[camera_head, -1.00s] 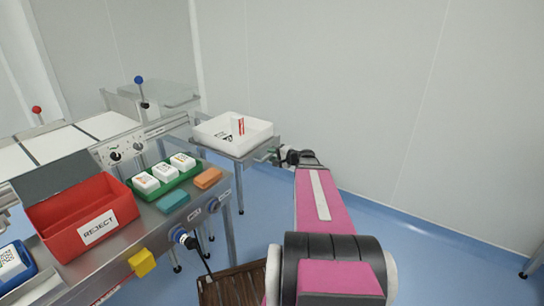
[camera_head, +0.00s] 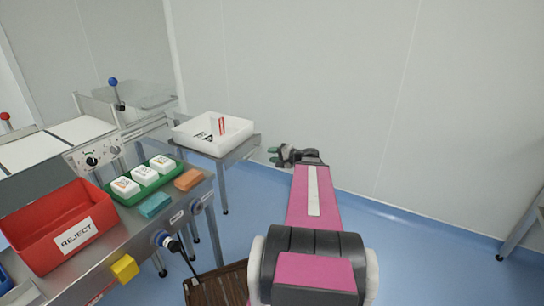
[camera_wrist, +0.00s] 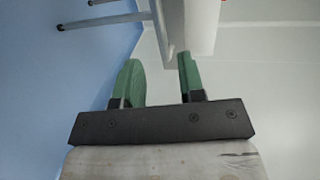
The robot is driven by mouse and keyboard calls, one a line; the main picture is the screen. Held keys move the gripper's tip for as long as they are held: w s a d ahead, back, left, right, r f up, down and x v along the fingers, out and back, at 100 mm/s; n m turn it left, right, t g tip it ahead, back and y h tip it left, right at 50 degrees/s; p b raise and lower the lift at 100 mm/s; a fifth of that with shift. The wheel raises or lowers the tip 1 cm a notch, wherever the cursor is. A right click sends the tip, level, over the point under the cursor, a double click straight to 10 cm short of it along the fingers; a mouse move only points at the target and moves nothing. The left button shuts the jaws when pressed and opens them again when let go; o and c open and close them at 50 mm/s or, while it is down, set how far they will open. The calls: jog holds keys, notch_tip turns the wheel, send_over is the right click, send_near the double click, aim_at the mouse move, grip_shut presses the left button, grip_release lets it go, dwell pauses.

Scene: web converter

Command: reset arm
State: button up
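My gripper (camera_head: 277,156) is at the end of my pink arm, to the right of the white bin's side table and apart from it. In the wrist view my gripper (camera_wrist: 160,80) shows two green fingers spread apart with a gap between them. Nothing is held between the fingers. The arm is stretched out forward over the blue floor, near the pale wall.
A white bin (camera_head: 190,143) stands on a small table left of my gripper. Further left are a red REJECT bin (camera_head: 30,250), a green tray (camera_head: 128,200) with white packs, teal (camera_head: 155,205) and orange (camera_head: 188,179) blocks.

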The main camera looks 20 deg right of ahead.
jog(key=s+a+f+n+g+h, duration=0.3)
jog(key=a+f+g, duration=0.1)
jog(key=a, duration=0.3)
jog(key=s+a+f+n+g+h, duration=0.3)
jog(key=s+a+f+n+g, duration=0.1)
jog(key=a, duration=0.4)
jog(key=s+a+f+n+g+h, duration=0.3)
jog(key=s+a+f+g, duration=0.1)
jog(key=a, duration=0.4)
jog(key=shift+s+a+f+n+g, duration=0.2)
jog(key=shift+f+n+g, duration=0.15)
jog(key=shift+f, duration=0.2)
dwell(0.9)
